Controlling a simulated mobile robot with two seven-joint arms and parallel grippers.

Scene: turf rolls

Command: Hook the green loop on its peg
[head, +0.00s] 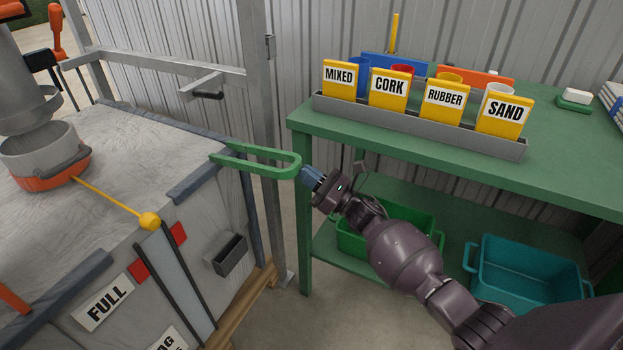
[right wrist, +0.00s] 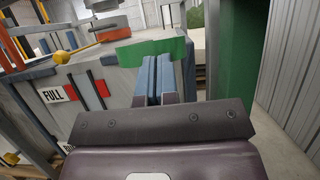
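The green loop (head: 270,154) is a long flat U-shaped band. Its two ends reach the blue-grey edge at the corner of the big grey bag (head: 115,165), and its rounded end sticks out to the right. My right gripper (head: 306,175) is at that rounded end, with its blue fingers close together on the band. In the right wrist view the fingers (right wrist: 161,75) meet the green band (right wrist: 150,50). A grey arm with a dark tip (head: 207,94), possibly the peg, juts from the metal frame behind the bag, apart from the loop. My left gripper is not in view.
A metal post (head: 262,100) stands behind the loop. A green bench (head: 400,142) at right carries yellow labelled cards in a grey tray (head: 420,128). Green (head: 352,240) and teal (head: 525,275) crates sit below. A yellow ball on a rod (head: 149,221) lies across the bag.

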